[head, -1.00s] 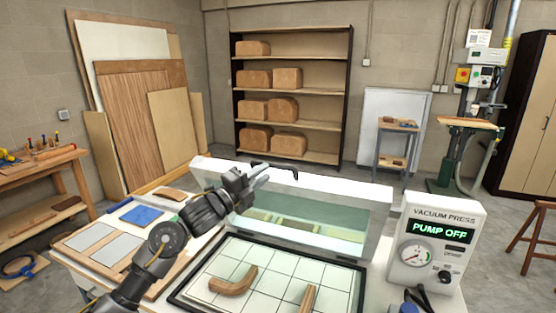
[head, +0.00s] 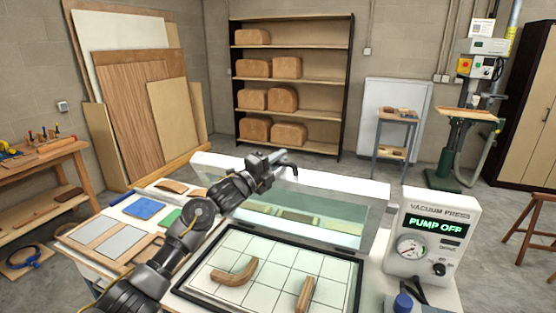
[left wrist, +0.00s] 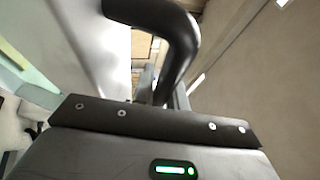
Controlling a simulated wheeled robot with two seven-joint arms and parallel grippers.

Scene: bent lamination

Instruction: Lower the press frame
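The press frame (head: 345,189) is white with a clear greenish pane. It stands raised and tilted behind the press bed (head: 268,257). A black handle (head: 291,168) sticks up from its top edge; it shows large and curved in the left wrist view (left wrist: 185,45). My left gripper (head: 270,165) is at the top edge of the frame, right at the handle, and covers part of it. The handle runs down to between or beside the fingers (left wrist: 150,85); I cannot tell whether they are closed on it. My right gripper is not in view.
Two bent wood pieces (head: 235,273) (head: 305,294) lie on the gridded bed. The vacuum press box (head: 432,235) at right reads "PUMP OFF". A blue pad (head: 143,208) and grey sheets lie left on the bench, under my left arm. A shelf (head: 290,80) stands behind.

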